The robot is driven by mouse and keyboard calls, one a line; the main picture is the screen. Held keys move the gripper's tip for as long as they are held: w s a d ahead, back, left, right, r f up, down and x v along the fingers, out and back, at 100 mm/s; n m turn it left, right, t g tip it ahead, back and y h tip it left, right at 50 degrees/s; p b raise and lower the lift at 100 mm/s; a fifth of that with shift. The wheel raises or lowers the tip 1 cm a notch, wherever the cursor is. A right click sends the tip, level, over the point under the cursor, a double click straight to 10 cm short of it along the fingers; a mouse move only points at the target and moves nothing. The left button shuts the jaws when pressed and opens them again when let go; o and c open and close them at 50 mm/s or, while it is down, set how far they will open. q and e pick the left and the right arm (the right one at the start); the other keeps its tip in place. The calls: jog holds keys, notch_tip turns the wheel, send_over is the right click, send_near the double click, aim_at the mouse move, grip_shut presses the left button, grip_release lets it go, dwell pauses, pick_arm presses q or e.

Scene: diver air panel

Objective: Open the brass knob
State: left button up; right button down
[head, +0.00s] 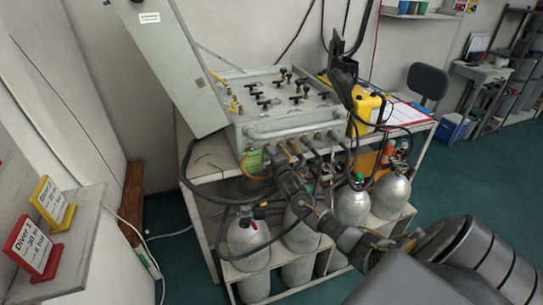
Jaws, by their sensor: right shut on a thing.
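The grey air panel (270,128) stands open on a shelf unit, with its lid raised at the left. A row of small brass knobs or fittings (306,140) runs along its front face. My right gripper (276,156) reaches up from the lower right to the left part of this row. It is shut on a small brass knob at the front face, mostly hidden by the fingers. I cannot tell how far that knob is turned. My left gripper is not in view.
Several grey gas cylinders (353,204) stand on the shelves below, close to my right arm. Black hoses hang around the panel front. A yellow case (367,110) stands right of the panel. Two diver signs (50,201) stand on a ledge at the left.

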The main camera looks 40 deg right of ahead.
jog(key=c, duration=1.5)
grip_release()
jog(key=b+v, duration=0.1)
jog(key=v, duration=0.9)
jog(key=shift+s+a, duration=0.1)
jog(key=shift+s, duration=0.15)
